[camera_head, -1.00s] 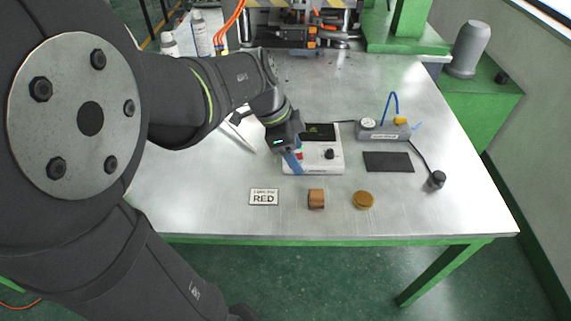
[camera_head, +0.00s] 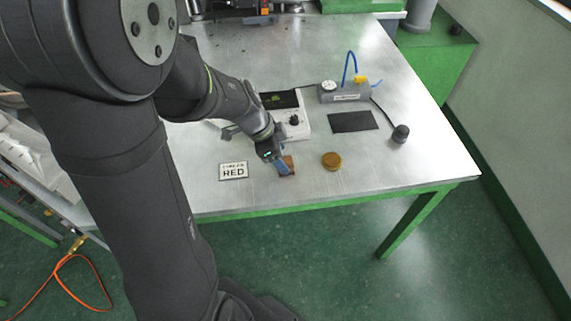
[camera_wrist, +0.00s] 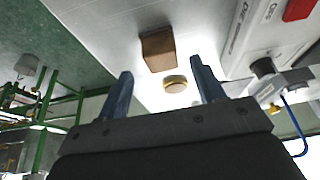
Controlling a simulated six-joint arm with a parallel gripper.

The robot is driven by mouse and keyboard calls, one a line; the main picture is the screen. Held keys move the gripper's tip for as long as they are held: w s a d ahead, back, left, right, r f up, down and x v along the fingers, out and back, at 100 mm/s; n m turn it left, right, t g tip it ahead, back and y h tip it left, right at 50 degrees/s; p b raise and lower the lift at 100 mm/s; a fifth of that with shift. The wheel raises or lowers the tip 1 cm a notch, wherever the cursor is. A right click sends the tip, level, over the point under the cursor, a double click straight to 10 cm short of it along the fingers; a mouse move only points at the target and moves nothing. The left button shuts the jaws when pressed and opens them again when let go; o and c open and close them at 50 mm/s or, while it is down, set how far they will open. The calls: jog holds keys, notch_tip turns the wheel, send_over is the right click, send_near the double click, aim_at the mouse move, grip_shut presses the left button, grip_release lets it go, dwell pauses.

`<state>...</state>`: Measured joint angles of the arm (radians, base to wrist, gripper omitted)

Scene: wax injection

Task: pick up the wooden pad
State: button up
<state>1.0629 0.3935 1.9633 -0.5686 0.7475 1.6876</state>
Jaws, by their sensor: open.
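The wooden pad appears to be the brown block (camera_head: 289,161) near the table's front edge, partly hidden by my gripper in the head view. In the wrist view the brown block (camera_wrist: 158,50) shows whole, with a wood-like surface, and lies beyond the fingertips. My gripper (camera_head: 281,167) is over or right beside the block in the head view. In the wrist view my gripper (camera_wrist: 161,68) has its two blue fingers wide apart, with nothing between them. Whether a finger touches the block cannot be told.
Behind are a white box with a knob (camera_head: 295,120), a dark mat (camera_head: 353,121) and a grey unit with a blue hose (camera_head: 345,92). The front-right table is clear.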

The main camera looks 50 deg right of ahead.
aim_at(286, 161)
jog(key=x, duration=0.4)
jog(key=shift+w, duration=0.1)
jog(key=c, duration=1)
jog(key=shift+r, duration=0.1)
